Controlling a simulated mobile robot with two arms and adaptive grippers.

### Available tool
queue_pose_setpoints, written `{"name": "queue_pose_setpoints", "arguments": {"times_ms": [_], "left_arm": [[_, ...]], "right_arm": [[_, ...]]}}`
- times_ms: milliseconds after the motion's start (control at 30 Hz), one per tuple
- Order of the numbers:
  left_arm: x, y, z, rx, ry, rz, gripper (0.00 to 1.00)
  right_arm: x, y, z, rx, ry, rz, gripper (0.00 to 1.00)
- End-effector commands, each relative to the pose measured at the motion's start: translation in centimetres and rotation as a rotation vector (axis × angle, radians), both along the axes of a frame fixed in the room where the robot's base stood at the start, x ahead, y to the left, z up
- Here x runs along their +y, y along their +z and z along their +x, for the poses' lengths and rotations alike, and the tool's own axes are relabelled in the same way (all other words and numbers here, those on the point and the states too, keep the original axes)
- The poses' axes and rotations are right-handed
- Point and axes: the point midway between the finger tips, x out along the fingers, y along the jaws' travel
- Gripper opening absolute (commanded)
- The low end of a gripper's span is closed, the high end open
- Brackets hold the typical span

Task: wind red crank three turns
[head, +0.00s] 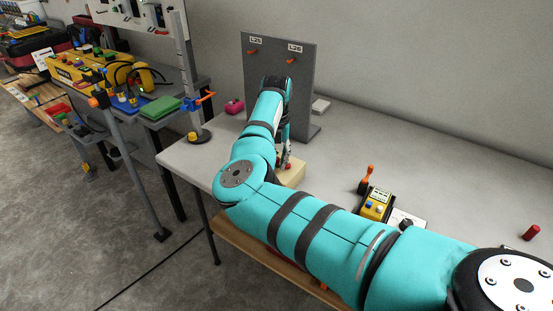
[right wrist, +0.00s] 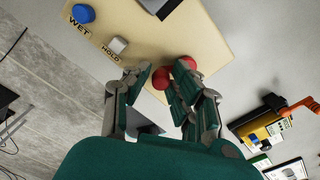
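My right gripper (right wrist: 162,78) reaches over a pale board (right wrist: 155,25) marked WET and HOLD; the board also shows in the head view (head: 292,176) under my right arm. Red rounded parts (right wrist: 186,63) show at and between the fingertips at the board's edge, probably the red crank; its arm and hub are mostly hidden by the fingers. In the head view a small red spot (head: 287,166) shows by the gripper. The fingers lean in toward each other around the red part, but whether they press on it is unclear. My left gripper is not in view.
A yellow-black device (head: 376,205) with an orange-handled crank (head: 367,178) stands right of the board. A grey upright panel (head: 275,60) stands behind. A red cylinder (head: 530,232) is at the far right. The table (head: 410,150) is clear toward the back right.

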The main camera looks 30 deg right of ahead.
Motion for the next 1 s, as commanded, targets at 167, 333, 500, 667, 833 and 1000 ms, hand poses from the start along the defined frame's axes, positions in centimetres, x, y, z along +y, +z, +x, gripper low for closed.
{"name": "queue_pose_setpoints", "arguments": {"times_ms": [167,333,500,667,833,1000], "left_arm": [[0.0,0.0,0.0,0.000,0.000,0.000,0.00],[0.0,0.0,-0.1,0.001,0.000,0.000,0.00],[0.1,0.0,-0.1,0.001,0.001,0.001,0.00],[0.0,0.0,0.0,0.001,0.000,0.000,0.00],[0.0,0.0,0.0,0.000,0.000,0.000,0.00],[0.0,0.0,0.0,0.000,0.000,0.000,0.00]], "right_arm": [[0.0,-0.1,0.0,0.001,0.000,0.001,0.39],[0.0,-0.1,0.0,0.001,0.000,0.000,0.39],[0.0,1.1,0.0,-0.001,0.000,-0.001,0.39],[-0.1,4.2,0.0,-0.002,-0.001,-0.002,0.39],[0.0,7.9,0.1,-0.002,0.000,-0.002,0.39],[0.0,10.6,0.0,-0.001,0.000,-0.001,0.39]]}}
